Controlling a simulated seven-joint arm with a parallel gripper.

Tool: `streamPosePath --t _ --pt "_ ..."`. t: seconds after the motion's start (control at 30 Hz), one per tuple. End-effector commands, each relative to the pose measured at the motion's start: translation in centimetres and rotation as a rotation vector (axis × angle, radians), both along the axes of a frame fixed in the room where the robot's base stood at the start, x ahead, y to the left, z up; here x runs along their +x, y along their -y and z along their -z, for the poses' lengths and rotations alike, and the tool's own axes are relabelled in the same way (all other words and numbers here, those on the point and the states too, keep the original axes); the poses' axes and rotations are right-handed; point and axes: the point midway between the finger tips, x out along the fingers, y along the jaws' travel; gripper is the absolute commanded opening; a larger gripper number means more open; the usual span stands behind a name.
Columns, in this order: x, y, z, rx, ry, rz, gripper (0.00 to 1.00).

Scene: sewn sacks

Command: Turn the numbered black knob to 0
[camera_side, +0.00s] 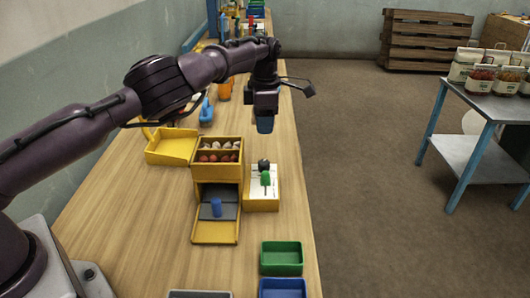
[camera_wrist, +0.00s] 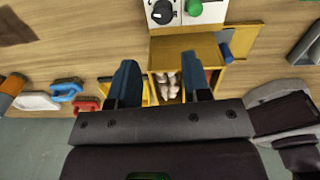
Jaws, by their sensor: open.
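The black knob (camera_side: 263,165) sits on the far end of a white-topped yellow box (camera_side: 262,202), beside a green knob (camera_side: 266,180). In the wrist view the black knob (camera_wrist: 162,12) is at the top edge, with a pale mark on it and small markings around it too small to read. The green knob (camera_wrist: 194,7) is to its right. My gripper (camera_side: 265,125) hangs above and beyond the black knob, clear of it. In the wrist view its two blue fingers (camera_wrist: 160,82) are spread with nothing held between them.
A yellow cabinet (camera_side: 218,172) with red and pale items on top stands left of the knobs, a blue cylinder (camera_side: 216,207) at its lower front. A yellow bin (camera_side: 171,147) is further left. Green (camera_side: 281,246) and blue trays lie at the near right edge.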

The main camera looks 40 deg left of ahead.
Motion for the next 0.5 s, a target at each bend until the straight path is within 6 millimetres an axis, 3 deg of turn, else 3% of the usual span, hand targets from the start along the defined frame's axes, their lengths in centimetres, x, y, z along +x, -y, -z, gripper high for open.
streamPosePath --t 0.1,0.27,0.5 --pt "0.0 0.2 -0.1 -0.027 0.000 0.103 0.44" --pt "-0.1 0.3 1.2 -0.030 -0.004 0.130 0.44" --pt "-0.1 0.3 6.0 -0.028 -0.005 0.128 0.44"
